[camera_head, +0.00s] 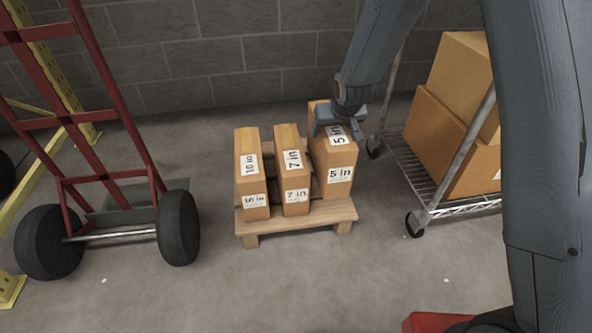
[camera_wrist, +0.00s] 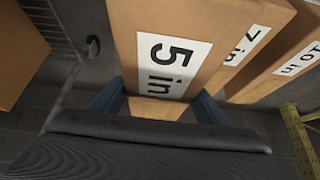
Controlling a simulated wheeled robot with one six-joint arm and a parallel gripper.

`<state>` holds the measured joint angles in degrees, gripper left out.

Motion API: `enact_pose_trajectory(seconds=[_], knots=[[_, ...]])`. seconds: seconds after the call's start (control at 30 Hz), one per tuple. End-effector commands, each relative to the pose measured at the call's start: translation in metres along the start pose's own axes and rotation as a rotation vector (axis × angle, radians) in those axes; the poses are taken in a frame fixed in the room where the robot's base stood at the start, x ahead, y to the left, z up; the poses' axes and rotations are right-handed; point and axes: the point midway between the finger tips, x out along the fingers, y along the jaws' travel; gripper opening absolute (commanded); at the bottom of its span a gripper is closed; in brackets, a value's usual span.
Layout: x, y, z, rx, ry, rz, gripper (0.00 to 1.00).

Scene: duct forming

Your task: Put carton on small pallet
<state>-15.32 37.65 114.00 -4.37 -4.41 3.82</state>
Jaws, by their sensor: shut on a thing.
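The small wooden pallet (camera_head: 290,225) stands on the floor in the middle of the head view. My gripper (camera_head: 337,118) is shut on the carton labelled "5 in" (camera_head: 338,158), at its top, at the right side of the pallet. The wrist view shows the blue fingers on either side of this carton (camera_wrist: 190,30). The carton looks upright; whether its base rests on the pallet or is slightly above it, I cannot tell. A carton labelled "7 in" (camera_head: 292,175) and one labelled "10 in" (camera_head: 250,180) stand upright on the pallet to its left.
A red hand truck (camera_head: 110,175) stands left of the pallet, before a yellow rack frame (camera_head: 60,90). A wire cart (camera_head: 440,190) with large boxes (camera_head: 450,140) stands to the right. A block wall (camera_head: 230,60) is behind. Floor in front of the pallet is clear.

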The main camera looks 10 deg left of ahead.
Motion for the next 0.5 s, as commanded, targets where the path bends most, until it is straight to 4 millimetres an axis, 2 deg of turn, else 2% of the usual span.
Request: enact_pose_trajectory(seconds=[0.33, 0.5], knots=[[0.037, 0.0, 0.022, -0.001, 0.002, 0.0, 0.05], [0.044, 0.0, 0.026, -0.001, 0.005, 0.0, 0.05]])
